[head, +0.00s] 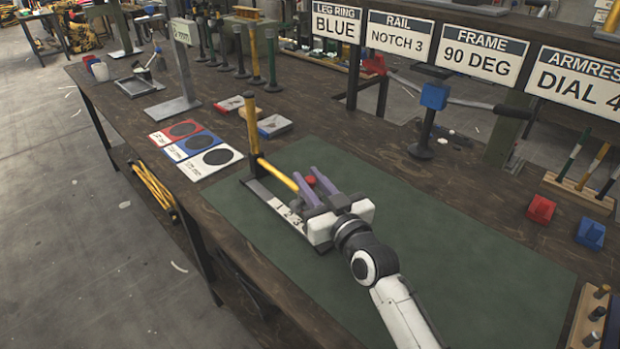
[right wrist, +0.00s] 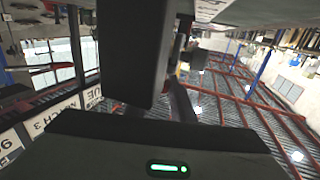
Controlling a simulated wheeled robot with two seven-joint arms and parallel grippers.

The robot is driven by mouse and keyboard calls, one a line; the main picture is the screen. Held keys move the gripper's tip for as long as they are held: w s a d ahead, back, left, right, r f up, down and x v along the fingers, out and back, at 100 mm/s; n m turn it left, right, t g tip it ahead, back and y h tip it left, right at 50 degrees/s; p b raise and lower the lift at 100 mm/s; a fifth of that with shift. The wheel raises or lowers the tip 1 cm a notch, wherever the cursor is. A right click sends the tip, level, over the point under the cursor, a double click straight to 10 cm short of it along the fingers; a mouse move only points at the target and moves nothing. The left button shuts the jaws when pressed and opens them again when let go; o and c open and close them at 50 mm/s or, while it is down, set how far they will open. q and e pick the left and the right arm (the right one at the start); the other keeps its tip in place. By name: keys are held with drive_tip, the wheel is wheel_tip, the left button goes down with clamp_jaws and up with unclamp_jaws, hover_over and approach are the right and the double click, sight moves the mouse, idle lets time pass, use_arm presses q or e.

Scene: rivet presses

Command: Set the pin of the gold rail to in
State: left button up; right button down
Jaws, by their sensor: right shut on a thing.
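The gold rail (head: 275,172) lies low over a grey base plate (head: 262,192) marked 1, 2, 3, and meets an upright gold post (head: 252,125) at its far end. A red knob (head: 310,181), which looks like the rail's pin, shows between the purple fingers of my right gripper (head: 305,175). The right gripper is shut on this red knob, beside the rail. The gripper and wrist hide the near end of the rail. How far the pin is in cannot be told. In the right wrist view the fingers are dark and the held part is hidden. My left gripper is not in view.
A green mat (head: 470,260) lies under the rail, mostly clear to the right. Signs stand behind, including one reading RAIL NOTCH 3 (head: 398,37). Colour cards (head: 190,145) lie to the left. Red (head: 540,209) and blue (head: 590,234) blocks sit at the right.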

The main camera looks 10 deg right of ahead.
drive_tip(key=c, duration=1.6)
unclamp_jaws()
drive_tip(key=shift+f, duration=0.35)
drive_tip(key=shift+o, duration=0.4)
drive_tip(key=shift+r, duration=0.1)
drive_tip(key=v, duration=1)
drive_tip(key=shift+s, duration=0.15)
